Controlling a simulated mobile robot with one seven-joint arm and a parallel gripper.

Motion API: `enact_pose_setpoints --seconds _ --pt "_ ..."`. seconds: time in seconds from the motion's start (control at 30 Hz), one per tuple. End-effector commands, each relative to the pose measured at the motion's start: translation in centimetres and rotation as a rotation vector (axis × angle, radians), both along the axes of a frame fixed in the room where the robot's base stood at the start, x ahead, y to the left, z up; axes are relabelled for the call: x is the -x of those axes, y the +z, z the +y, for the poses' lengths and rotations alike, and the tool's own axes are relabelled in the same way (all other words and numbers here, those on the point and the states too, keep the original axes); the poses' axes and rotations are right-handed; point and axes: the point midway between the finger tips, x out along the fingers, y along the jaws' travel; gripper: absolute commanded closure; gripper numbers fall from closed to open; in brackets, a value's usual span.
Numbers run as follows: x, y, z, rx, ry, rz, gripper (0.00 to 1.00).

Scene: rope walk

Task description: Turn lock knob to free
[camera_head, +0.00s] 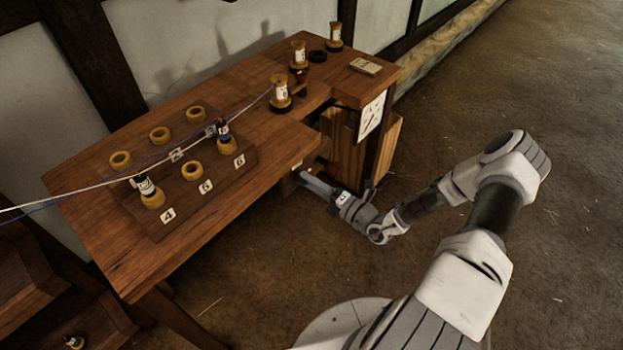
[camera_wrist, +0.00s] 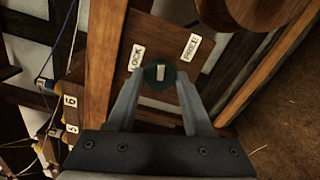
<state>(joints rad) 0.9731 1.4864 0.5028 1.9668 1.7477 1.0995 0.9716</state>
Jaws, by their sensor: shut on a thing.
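The lock knob (camera_wrist: 160,68) is a small dark green disc with a pale bar, on a wooden panel in the wrist view. A LOCK label (camera_wrist: 137,57) is at its upper left and a FREE label (camera_wrist: 190,47) at its upper right. The pale bar stands about upright in the picture, between the two labels. My gripper (camera_wrist: 161,77) has a finger on each side of the knob and is shut on it. In the head view my gripper (camera_head: 305,179) reaches under the bench's front edge, and the knob is hidden there.
The wooden bench (camera_head: 95,240) holds a block with several ring-shaped holders and numbered tags. Bobbins such as this one (camera_head: 281,95) stand toward the back. Cords (camera_head: 70,193) run across the bench. A white dial (camera_head: 371,115) hangs at its right end. The floor at right is clear.

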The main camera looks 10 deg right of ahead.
Motion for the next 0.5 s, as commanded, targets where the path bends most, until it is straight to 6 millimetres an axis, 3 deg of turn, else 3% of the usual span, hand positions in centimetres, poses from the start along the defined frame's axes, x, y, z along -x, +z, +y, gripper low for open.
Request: enact_pose_setpoints --seconds 0.5 --pt "0.04 0.01 0.02 -0.356 0.001 0.26 1.0"
